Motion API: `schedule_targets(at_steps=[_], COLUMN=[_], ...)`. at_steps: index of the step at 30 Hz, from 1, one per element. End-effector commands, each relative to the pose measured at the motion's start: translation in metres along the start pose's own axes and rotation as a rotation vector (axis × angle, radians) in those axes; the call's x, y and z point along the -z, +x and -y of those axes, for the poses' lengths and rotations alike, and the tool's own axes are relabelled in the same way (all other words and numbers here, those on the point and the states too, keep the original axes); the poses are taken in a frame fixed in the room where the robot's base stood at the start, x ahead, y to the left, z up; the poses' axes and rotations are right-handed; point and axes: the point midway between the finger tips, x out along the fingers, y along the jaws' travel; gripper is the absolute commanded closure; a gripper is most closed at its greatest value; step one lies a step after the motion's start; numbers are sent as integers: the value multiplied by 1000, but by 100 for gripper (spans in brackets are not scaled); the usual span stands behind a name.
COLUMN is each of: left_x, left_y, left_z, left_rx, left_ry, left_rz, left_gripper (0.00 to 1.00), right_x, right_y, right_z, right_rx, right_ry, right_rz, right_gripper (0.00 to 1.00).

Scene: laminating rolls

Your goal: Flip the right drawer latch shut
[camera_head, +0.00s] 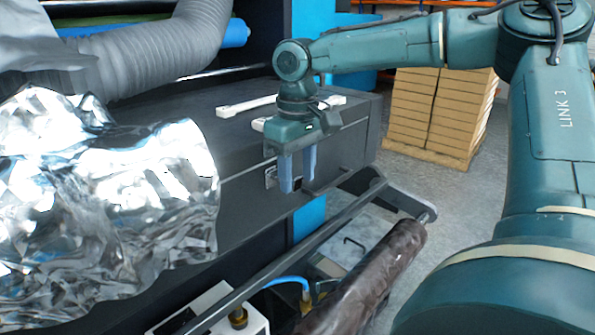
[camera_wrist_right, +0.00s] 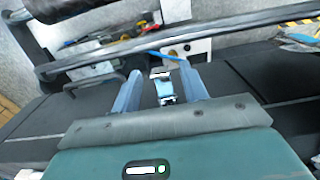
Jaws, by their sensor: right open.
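The drawer's dark front (camera_head: 245,205) is below the machine's top ledge. A small metal latch (camera_head: 270,177) is on this front, partly hidden behind my right gripper. My right gripper (camera_head: 298,186) points down in front of the drawer, its two blue-grey fingers apart and nothing held. In the right wrist view, the latch (camera_wrist_right: 163,88) shows between the open fingers (camera_wrist_right: 160,74). I cannot tell whether it is flipped shut, or whether a finger touches it. A dark bar handle (camera_wrist_right: 95,80) is to the left of it. My left gripper is not in view.
Crumpled silver foil (camera_head: 110,190) covers the left side. A rail (camera_head: 310,245) and a dark roll (camera_head: 370,280) run in front and below. Stacked boxes (camera_head: 435,115) stand at the back right.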

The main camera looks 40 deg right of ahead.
Motion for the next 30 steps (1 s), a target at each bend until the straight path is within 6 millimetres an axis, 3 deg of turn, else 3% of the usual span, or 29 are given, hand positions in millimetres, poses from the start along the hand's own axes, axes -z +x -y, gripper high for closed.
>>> schedule_targets(at_steps=[9, 25, 30], left_x=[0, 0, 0], left_y=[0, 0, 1], left_z=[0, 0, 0], left_rx=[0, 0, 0], left_ry=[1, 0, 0], left_rz=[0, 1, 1], left_gripper=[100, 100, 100], right_x=[0, 0, 0], right_y=[3, 3, 3], right_z=[0, 0, 0], right_rx=[1, 1, 1], right_ry=[1, 1, 1], right_rz=[0, 0, -6], right_gripper=[56, 100, 100])
